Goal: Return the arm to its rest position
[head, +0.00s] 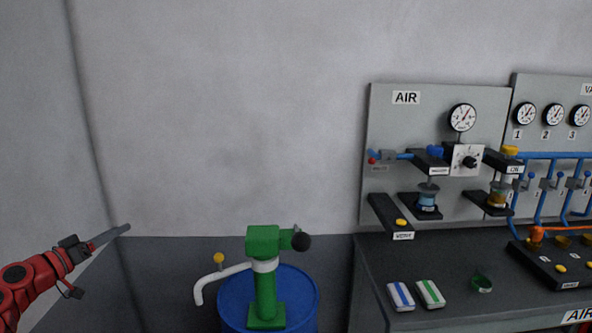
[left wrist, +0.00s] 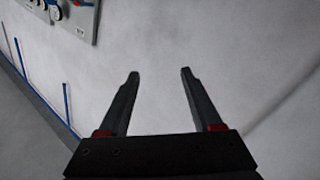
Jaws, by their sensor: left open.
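My left gripper (head: 108,236) is at the lower left of the head view, on a red arm that comes in from the left edge. It is raised beside the grey wall, well to the left of the blue drum. In the left wrist view the two dark fingers of my left gripper (left wrist: 158,75) stand apart with nothing between them. Only wall shows beyond the fingertips. My right gripper is in neither view.
A blue drum (head: 305,300) with a green pump (head: 266,275) stands at centre bottom. To the right is a dark bench (head: 440,260) with two small striped boxes, a green ring and a fixture. An AIR panel (head: 385,110) with a gauge stands behind the bench. Open space separates my gripper and the drum.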

